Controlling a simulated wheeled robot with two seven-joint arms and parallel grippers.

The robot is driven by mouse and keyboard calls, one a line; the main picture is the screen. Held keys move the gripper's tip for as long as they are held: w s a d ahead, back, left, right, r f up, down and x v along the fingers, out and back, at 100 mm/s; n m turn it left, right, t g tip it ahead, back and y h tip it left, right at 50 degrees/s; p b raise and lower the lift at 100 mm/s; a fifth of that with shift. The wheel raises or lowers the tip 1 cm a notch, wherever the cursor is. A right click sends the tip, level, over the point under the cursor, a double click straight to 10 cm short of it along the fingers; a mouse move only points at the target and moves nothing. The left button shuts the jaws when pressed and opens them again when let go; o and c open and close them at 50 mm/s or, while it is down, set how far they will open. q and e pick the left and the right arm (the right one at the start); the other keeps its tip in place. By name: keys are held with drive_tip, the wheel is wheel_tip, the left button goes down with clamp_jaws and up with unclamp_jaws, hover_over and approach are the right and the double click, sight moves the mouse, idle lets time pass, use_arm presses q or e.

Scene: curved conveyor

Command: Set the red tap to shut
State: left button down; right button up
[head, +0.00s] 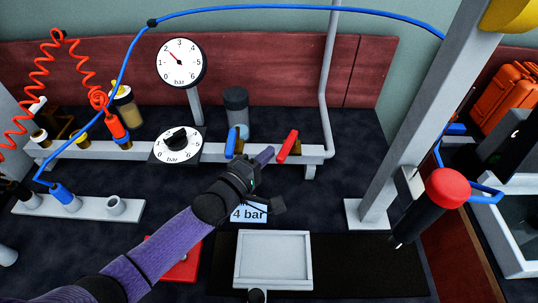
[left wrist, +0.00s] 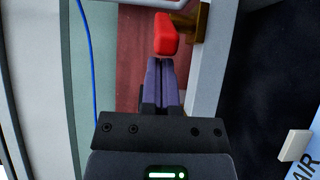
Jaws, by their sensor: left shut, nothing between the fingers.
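The red tap handle (head: 288,146) sits at the right end of the grey manifold bar (head: 215,152), slanting up to the right. In the left wrist view the red handle (left wrist: 166,36) is mounted beside a brass-coloured body (left wrist: 201,22). My left gripper (head: 265,154) is shut and empty, its fingertips just left of the red handle. In the left wrist view the closed fingers (left wrist: 161,64) end right at the handle's near end; I cannot tell whether they touch it. My right gripper is not in view.
A blue tap handle (head: 231,142) stands left of the fingers. A dial (head: 177,143), a gauge (head: 180,63) and a grey cylinder (head: 236,108) are near the bar. A grey post (head: 425,120) stands to the right. A white tray (head: 273,285) lies in front.

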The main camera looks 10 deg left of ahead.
sight(281, 162)
use_arm(q)
drive_tip(key=shift+w+d, duration=0.15)
drive_tip(key=shift+w, duration=0.25)
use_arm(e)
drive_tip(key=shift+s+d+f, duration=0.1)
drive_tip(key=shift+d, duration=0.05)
use_arm(q)
drive_tip(key=d+n+y+p, duration=0.1)
drive_tip(key=s+d+n+t+y+p, duration=0.1)
drive_tip(key=y+p, duration=0.1)
drive_tip(key=shift+d+r+y, duration=0.15)
drive_tip(key=shift+d+y, duration=0.15)
drive_tip(key=shift+s+d, duration=0.1)
drive_tip(key=shift+d, duration=0.2)
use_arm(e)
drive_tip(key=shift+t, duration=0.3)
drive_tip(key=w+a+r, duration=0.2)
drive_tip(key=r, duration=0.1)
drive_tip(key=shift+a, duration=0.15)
